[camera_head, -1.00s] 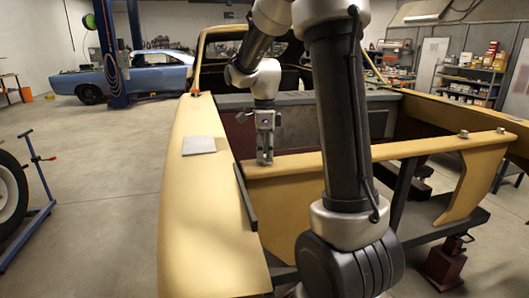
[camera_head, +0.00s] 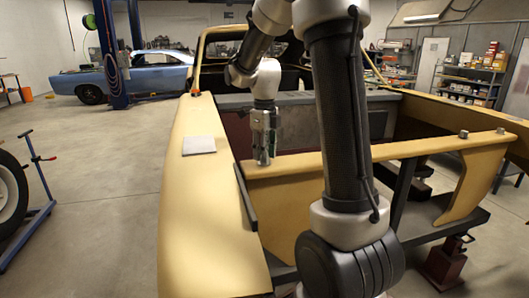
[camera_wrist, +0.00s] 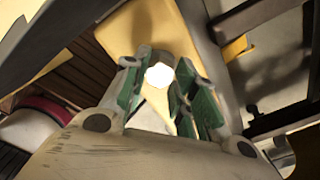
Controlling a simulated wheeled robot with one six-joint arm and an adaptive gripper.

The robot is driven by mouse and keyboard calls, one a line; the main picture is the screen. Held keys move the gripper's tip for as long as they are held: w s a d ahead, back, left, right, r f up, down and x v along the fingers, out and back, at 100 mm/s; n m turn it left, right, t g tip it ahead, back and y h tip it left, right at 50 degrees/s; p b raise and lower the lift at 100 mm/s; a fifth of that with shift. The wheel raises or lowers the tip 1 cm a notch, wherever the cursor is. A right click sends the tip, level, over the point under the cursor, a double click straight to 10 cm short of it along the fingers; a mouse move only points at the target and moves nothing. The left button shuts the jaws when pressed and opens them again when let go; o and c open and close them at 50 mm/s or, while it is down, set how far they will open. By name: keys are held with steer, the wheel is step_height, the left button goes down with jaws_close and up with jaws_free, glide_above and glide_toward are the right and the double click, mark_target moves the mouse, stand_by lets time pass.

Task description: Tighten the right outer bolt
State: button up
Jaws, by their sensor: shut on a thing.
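My gripper (camera_head: 265,158) points down at the left end of the yellow crossbar (camera_head: 400,149) of the open car shell. In the wrist view, its two green-padded fingers (camera_wrist: 160,80) close on the sides of a bright, pale bolt head (camera_wrist: 159,75). That bolt is hidden behind the fingers in the head view. Two other bolts stand on the right end of the crossbar: an inner one (camera_head: 463,134) and an outer one (camera_head: 500,131), both clear of my gripper.
A yellow fender (camera_head: 205,220) with a flat grey pad (camera_head: 199,145) lies left of my gripper. A dark frame and a red jack stand (camera_head: 445,262) are at the lower right. A wheel stand (camera_head: 40,205) is at far left. A blue car (camera_head: 130,78) is behind.

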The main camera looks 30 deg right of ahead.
steer(key=shift+w+r, duration=0.15)
steer(key=o, duration=1.1)
steer(key=shift+c, duration=0.2)
step_height(320, 180, up, 12)
